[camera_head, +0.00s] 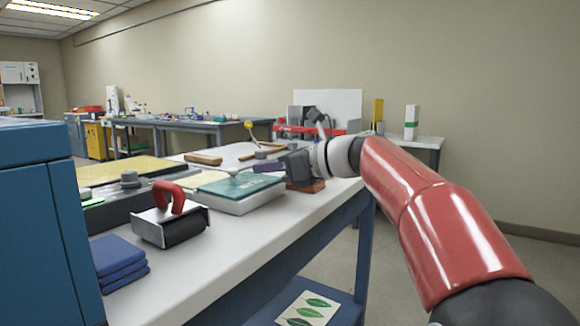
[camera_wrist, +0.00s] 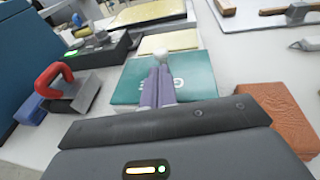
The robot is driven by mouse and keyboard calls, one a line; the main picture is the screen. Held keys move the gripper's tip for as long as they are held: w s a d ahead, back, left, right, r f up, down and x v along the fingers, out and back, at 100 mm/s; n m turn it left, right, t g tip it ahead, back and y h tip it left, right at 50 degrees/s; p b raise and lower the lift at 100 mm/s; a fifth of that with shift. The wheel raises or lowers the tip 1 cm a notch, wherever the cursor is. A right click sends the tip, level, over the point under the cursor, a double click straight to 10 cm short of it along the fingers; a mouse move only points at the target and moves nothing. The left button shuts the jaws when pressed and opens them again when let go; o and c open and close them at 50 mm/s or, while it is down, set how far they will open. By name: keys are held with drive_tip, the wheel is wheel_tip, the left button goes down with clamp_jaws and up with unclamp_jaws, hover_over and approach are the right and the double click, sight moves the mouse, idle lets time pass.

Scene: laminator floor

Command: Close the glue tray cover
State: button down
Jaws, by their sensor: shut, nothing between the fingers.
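My gripper (camera_head: 268,167) is shut and empty, reaching in from the right above a teal book-like block (camera_head: 238,185). In the wrist view its two purple-grey fingers (camera_wrist: 158,85) lie together over the teal cover (camera_wrist: 195,78), with a pale rounded piece (camera_wrist: 177,56) just past the tips. A long dark box (camera_head: 112,213) with a grey knob (camera_head: 129,178) sits left of the block; it may be the glue tray, but I cannot tell for sure. It also shows in the wrist view (camera_wrist: 92,55), with a green light. I cannot make out its cover's position.
A red-handled roller block (camera_head: 170,228) and folded blue cloths (camera_head: 118,262) stand at the near left. A yellow sheet (camera_head: 120,170) lies behind the dark box. A brick-coloured block (camera_wrist: 278,115) is beside my gripper. Bare white tabletop (camera_head: 255,228) runs along the front edge.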

sight(237, 171)
drive_tip(key=x, duration=0.4)
drive_tip(key=shift+w+a, duration=0.1)
drive_tip(key=shift+a, duration=0.1)
